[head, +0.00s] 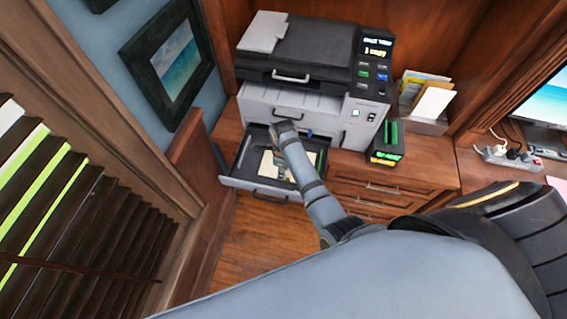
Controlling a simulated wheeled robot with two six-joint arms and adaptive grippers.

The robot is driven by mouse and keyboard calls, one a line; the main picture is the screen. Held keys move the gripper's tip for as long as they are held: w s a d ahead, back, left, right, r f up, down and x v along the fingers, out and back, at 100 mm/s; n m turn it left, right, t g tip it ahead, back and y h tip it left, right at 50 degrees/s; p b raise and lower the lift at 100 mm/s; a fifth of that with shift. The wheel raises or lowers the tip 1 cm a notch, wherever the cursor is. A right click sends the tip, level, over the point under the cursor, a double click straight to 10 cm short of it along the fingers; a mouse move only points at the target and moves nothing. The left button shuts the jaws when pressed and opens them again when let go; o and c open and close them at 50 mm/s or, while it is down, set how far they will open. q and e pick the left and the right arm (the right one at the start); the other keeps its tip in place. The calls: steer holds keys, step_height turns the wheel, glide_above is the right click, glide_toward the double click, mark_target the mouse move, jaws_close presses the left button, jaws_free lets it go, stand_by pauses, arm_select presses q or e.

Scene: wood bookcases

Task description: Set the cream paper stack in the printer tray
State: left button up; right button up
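The printer (300,60) stands on the wooden cabinet against the back wall. Its tray (240,183) is pulled out at the front, below the printer body. The cream paper stack (310,159) lies within the tray's outline, partly covered by my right arm and gripper. My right gripper (281,174) is over the stack inside the tray area, pointing down. Its fingers are small and partly hidden by the wrist, so I cannot tell whether they grip the paper. My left gripper is not in view.
A dark box with green items (386,150) stands right of the tray. A paper holder (428,105) is behind it. A power strip (510,155) and monitor (545,100) are at the far right. A framed picture (172,60) and window blinds (60,200) are left.

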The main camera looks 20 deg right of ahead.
step_height(320, 180, up, 7)
steer(key=shift+b, duration=0.3)
steer(key=shift+f, duration=0.1)
